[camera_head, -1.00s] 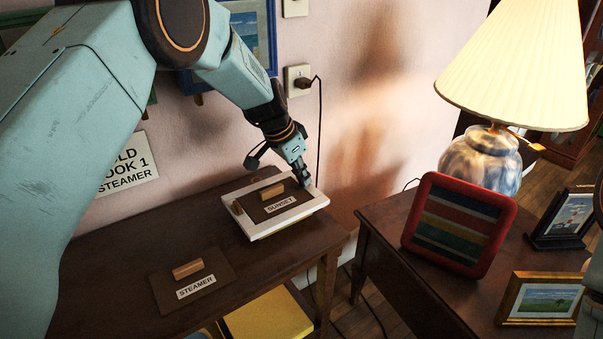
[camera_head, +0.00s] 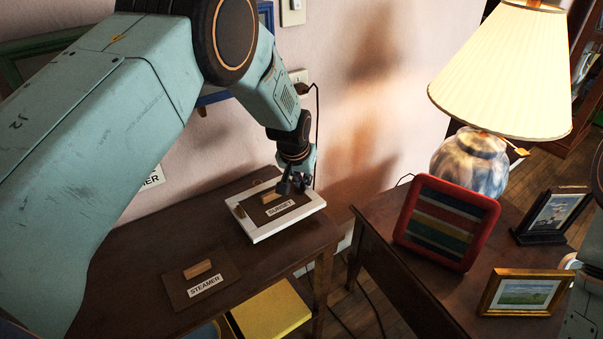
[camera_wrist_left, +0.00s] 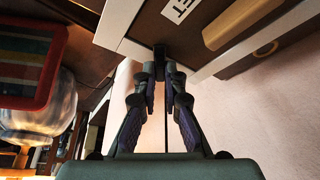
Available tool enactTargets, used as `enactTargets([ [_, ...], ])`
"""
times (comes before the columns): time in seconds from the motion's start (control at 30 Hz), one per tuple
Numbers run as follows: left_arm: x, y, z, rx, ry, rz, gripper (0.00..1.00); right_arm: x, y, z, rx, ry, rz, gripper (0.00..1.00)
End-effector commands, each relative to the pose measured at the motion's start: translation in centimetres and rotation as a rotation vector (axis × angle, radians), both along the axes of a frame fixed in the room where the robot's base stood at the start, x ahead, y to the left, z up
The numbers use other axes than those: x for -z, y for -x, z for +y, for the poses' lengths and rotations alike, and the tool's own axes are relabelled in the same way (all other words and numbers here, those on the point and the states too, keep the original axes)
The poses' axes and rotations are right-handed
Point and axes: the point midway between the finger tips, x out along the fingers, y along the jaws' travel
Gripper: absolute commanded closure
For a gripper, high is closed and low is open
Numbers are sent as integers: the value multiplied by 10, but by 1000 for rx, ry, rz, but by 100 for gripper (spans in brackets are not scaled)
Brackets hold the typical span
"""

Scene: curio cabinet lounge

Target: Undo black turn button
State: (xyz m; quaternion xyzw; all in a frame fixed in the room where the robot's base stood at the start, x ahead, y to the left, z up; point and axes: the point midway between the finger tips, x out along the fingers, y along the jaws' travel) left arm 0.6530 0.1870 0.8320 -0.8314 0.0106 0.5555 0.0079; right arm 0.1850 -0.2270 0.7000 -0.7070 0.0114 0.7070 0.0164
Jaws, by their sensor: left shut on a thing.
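A white picture frame (camera_head: 262,236) lies face down on the dark wooden table, with a brown back panel labelled SUNSET (camera_head: 281,208) and a wooden block handle (camera_head: 270,197). A wooden turn button (camera_head: 239,211) sits on its left edge. My left gripper (camera_head: 301,186) is at the frame's back right edge, pointing down. In the left wrist view the fingers (camera_wrist_left: 160,75) are closed together on a small black piece, the black turn button (camera_wrist_left: 160,52), at the white frame's edge (camera_wrist_left: 117,22). The gripper hides this button in the head view. My right gripper is out of view.
A brown STEAMER panel (camera_head: 202,277) with a wooden handle lies on the same table (camera_head: 130,285). A second table at right holds a lamp (camera_head: 470,160), a red-framed striped picture (camera_head: 446,222) and small framed pictures (camera_head: 522,293). A cord hangs from the wall socket behind my gripper.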

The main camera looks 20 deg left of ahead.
Motion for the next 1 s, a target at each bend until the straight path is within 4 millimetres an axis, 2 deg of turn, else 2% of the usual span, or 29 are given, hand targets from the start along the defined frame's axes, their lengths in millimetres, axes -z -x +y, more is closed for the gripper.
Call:
enactTargets([
  [0.27, 2, -2, -3, -181, -2, -4, 100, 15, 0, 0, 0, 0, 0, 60],
  [0.7, 4, -4, -8, -533, 0, -6, 100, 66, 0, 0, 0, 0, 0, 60],
  [1.0, 2, -5, -10, -769, 1, -2, 100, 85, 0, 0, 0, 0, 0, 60],
])
